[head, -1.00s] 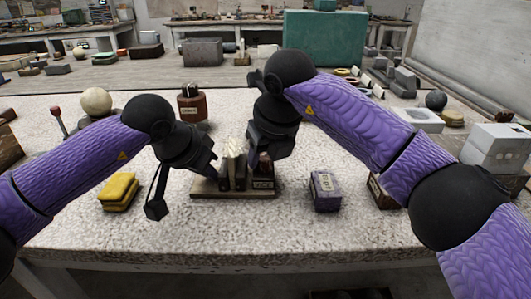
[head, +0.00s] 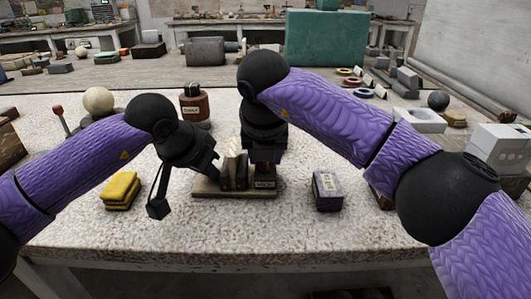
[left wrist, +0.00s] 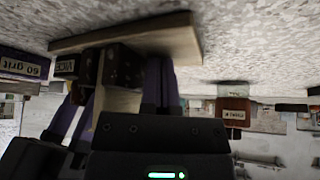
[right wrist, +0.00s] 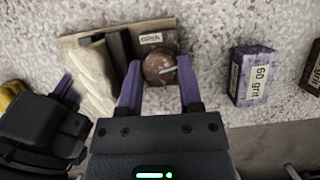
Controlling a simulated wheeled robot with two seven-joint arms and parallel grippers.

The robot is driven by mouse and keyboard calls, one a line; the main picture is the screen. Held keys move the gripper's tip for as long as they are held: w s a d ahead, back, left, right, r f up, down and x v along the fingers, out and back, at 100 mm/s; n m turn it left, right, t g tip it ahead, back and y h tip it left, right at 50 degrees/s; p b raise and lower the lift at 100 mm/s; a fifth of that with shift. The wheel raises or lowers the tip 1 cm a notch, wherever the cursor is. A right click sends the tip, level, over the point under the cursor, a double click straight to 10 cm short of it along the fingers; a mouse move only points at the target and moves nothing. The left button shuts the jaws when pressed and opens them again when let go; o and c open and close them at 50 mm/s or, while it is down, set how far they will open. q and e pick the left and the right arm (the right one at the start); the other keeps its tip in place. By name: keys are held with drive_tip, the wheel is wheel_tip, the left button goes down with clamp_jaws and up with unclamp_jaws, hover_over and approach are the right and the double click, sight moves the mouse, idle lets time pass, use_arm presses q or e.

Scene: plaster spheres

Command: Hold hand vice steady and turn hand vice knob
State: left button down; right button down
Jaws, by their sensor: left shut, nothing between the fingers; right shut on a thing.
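The hand vice (head: 232,172) stands on its wooden base board (head: 235,193) in the middle of the table, with a pale piece (right wrist: 97,78) beside its dark jaws. The vice knob (right wrist: 158,68), brown and round with a light bar, shows in the right wrist view. My right gripper (right wrist: 160,88) comes down from above and is shut on the knob. In the head view the gripper hides the knob. My left gripper (head: 213,168) is at the vice's left side, shut with nothing held. Whether it touches the vice is hard to tell.
A yellow pad stack (head: 120,190) lies to the left and a purple 60 grit block (head: 326,190) to the right. A brown bottle (head: 194,104) and a pale sphere (head: 98,101) stand behind. The front of the table is clear.

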use_arm(q)
drive_tip(key=shift+a+f, duration=0.1)
drive_tip(key=shift+f, duration=0.25)
use_arm(e)
drive_tip(key=shift+c, duration=1.2)
unclamp_jaws()
